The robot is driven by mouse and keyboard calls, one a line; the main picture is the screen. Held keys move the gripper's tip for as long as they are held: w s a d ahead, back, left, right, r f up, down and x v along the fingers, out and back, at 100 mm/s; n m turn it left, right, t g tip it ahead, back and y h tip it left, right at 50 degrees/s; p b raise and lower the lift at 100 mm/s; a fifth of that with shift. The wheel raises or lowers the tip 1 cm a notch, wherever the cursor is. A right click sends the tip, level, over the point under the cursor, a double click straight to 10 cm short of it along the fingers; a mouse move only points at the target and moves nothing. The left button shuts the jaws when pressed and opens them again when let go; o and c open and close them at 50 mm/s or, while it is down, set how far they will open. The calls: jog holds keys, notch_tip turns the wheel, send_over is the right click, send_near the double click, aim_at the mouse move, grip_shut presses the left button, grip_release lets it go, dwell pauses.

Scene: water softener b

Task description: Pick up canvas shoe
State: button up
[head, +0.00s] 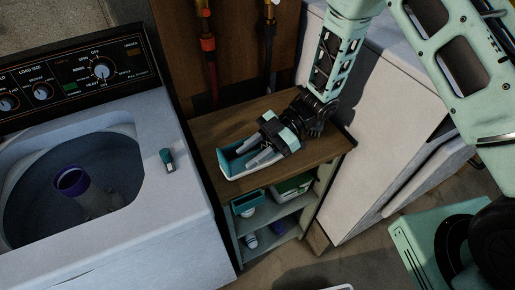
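The canvas shoe (229,164) looks teal inside with a pale edge. It lies on the wooden top of a small shelf unit, with its left end in clear view. My gripper (254,153) reaches down from the upper right over the shoe's right part. Its two grey fingers are spread apart and point left, at or just above the shoe. The gripper covers the shoe's right end. I cannot tell whether the fingers touch the shoe.
The shelf unit's wooden top (208,130) is bare at the back left. A white appliance (375,150) stands on the right. Red-valved pipes (208,45) run behind.

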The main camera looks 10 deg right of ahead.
jog(key=shift+a, duration=0.1)
grip_shut()
jog(key=shift+r, duration=0.1)
